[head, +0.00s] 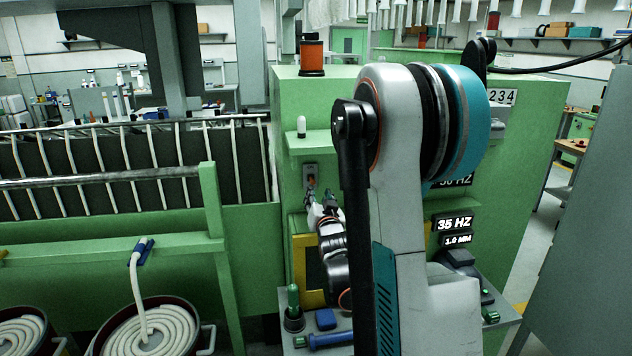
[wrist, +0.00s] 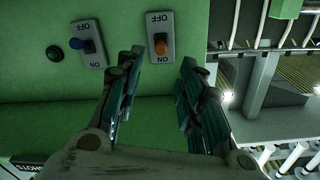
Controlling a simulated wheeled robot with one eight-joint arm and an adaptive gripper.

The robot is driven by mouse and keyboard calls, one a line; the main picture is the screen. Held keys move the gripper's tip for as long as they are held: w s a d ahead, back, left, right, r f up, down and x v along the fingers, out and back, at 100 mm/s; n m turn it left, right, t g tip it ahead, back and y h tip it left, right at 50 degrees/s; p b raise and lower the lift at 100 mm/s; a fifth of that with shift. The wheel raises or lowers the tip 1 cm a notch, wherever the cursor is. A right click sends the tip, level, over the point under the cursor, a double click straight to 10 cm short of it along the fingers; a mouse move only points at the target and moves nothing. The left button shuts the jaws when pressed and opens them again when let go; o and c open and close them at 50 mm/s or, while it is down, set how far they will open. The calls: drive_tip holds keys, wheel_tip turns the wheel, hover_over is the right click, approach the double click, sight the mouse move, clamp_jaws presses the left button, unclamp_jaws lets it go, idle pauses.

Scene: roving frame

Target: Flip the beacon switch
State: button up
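A grey switch plate (wrist: 160,22) with an orange toggle (wrist: 160,45) is on the green machine, marked OFF and ON. In the head view the orange toggle shows small (head: 311,182) on the machine's front. A second plate with a blue toggle (wrist: 89,46) sits to its left in the wrist view. No label naming the beacon is readable on either. An orange-red lamp (head: 312,56) stands on top of the machine. My gripper (wrist: 160,66) is open and empty, its fingertips on either side of the orange toggle's plate. Contact and the toggle's exact position cannot be told.
A dark round knob (wrist: 54,53) is beside the blue toggle. A green ledge (head: 308,146) with a small white-topped piece juts out above the switch. A shelf below holds a blue-handled tool (head: 330,340). A railed rack (head: 110,180) stands left.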

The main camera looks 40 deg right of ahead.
sight(313, 183)
drive_tip(key=x, duration=1.1)
drive_tip(key=shift+a, duration=0.1)
drive_tip(key=shift+r, duration=0.1)
